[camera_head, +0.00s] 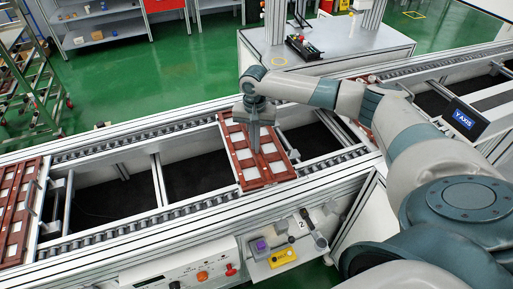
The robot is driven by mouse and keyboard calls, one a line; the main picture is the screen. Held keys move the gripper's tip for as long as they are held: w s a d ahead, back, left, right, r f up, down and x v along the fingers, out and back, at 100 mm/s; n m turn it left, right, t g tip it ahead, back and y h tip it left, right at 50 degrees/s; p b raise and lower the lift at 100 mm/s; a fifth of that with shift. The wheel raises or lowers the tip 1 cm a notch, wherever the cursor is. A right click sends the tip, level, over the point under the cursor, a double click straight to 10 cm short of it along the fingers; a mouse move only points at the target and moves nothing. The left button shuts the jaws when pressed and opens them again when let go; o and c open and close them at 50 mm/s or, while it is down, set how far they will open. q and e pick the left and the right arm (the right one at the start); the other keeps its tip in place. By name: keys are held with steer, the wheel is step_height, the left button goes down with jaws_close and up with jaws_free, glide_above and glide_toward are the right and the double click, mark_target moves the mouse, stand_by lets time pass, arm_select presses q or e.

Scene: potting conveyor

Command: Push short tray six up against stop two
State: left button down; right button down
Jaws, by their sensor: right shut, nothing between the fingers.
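A reddish-brown short tray (265,183) with pale square cells lies across the two roller tracks of the conveyor, near the middle of the view. My right gripper (254,148) points down over this tray and is shut, with nothing in it. I cannot tell whether its tips touch the tray. A label "2" shows on the front side of the conveyor below and right of the tray, but I cannot make out the stop itself. My left gripper is out of view.
More brown trays (14,215) lie at the far left of the conveyor, and another (362,134) is partly hidden behind my right arm. The roller track (110,233) left of the middle tray is clear.

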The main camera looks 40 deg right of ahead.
mark_target(257, 152)
step_height(257, 152, down, 7)
steer(key=shift+f+p, duration=0.1)
steer(key=shift+p, duration=0.9)
steer(key=shift+w+d+f+p, duration=0.25)
steer(key=shift+w+d+p, duration=0.1)
steer(key=shift+w+d, duration=0.2)
steer(key=shift+w+d+f, duration=0.1)
steer(key=shift+w+d, duration=0.7)
steer(key=shift+w, duration=0.1)
steer(key=shift+w+d+f, duration=0.1)
steer(key=shift+w+d, duration=0.3)
steer(key=shift+w, duration=0.05)
steer(key=shift+w+d, duration=0.25)
steer(key=shift+d, duration=0.05)
